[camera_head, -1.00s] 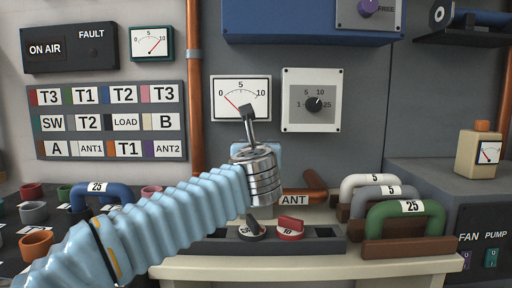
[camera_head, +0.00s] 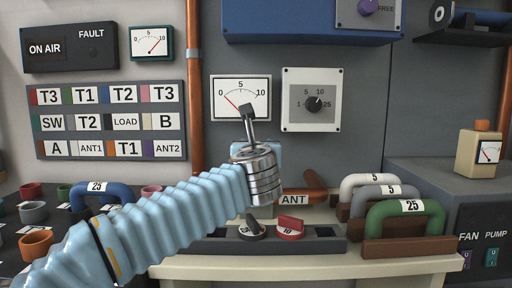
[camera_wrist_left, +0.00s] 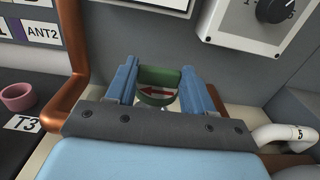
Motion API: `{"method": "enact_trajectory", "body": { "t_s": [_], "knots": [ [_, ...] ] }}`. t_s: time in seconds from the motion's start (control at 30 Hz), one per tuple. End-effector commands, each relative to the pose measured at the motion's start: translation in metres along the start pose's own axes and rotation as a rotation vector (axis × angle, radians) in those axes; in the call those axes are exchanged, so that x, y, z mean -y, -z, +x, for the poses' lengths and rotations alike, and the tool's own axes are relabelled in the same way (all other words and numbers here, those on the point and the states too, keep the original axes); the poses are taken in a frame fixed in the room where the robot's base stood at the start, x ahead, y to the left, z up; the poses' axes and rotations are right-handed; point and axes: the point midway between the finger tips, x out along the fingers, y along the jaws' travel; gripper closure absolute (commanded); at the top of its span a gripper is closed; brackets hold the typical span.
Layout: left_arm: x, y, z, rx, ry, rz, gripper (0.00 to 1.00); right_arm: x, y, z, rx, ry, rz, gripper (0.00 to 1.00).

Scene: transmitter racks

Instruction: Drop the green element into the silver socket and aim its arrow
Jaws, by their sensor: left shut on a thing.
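In the left wrist view the green element (camera_wrist_left: 158,76) is a short round piece with a red arrow on a pale band. The arrow points to the left of the picture. My left gripper (camera_wrist_left: 160,84) is shut on it, with a blue finger on each side. In the head view my silver wrist hides the gripper's fingers and the element. I cannot make out the silver socket in either view; my gripper covers the area below the element. My right gripper is not in view.
A meter (camera_head: 227,83) and a dial box (camera_head: 312,115) are on the wall behind. A copper pipe (camera_head: 194,90) runs down beside them. Handles marked 5 and 25, including a green one (camera_head: 436,216), stand at right. A red knob (camera_head: 290,228) sits on the front rail.

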Motion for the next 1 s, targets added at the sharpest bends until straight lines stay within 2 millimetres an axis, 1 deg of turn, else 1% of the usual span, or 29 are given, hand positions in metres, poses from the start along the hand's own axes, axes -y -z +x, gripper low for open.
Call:
{"method": "enact_trajectory", "body": {
  "t_s": [0.37, 1.0],
  "knots": [
    [0.000, 0.001, 0.000, 0.000, 0.000, 0.000, 0.79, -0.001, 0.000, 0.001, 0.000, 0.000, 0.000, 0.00],
    [0.000, 0.016, 0.000, 0.001, 0.000, 0.000, 0.79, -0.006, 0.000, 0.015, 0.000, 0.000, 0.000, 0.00]
  ]
}}
